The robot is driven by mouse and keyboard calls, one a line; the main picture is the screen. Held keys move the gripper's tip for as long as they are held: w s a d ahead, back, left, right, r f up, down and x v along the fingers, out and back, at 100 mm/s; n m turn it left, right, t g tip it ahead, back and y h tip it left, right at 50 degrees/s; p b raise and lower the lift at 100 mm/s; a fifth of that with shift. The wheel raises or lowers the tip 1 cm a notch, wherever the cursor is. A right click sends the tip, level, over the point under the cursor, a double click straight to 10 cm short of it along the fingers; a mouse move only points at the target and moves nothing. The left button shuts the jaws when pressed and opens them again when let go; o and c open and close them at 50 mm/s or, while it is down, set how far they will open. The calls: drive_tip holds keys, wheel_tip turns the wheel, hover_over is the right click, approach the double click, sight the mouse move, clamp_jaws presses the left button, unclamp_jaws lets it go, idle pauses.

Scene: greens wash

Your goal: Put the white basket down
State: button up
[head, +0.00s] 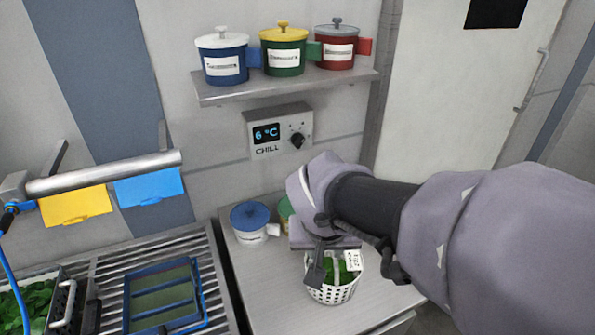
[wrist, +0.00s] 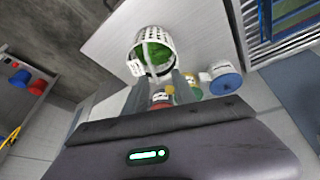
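The white basket (head: 330,294) is perforated, holds green leaves and has a white handle and a small white tag. It appears to stand upright on the metal counter (head: 285,290), though its base contact is hard to make out. It also shows in the wrist view (wrist: 168,66), at the top centre. My gripper (head: 335,268) is just above it, pointing down. In the wrist view, my two dark fingers (wrist: 163,76) are apart beside the basket's handle, with a gap between them. Part of the handle is hidden by my fingers and arm.
A blue-lidded pot (head: 250,222) and a partly hidden green pot (head: 285,212) stand behind the basket. A slatted rack (head: 215,290) with a blue frame and a leaf-filled crate (head: 62,305) are left. A shelf (head: 290,87) with three pots hangs above. The counter's front left is clear.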

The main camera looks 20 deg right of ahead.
drive_tip(key=s+a+r+t+y, duration=0.2)
drive_tip(key=s+a+r+y, duration=0.2)
drive_tip(key=s+a, duration=0.6)
drive_tip(key=shift+s+r, duration=0.15)
drive_tip(key=shift+r, duration=0.35)
drive_tip(key=shift+d+f+b, duration=0.1)
drive_tip(key=shift+f+b, duration=0.4)
drive_tip(key=shift+b, duration=0.05)
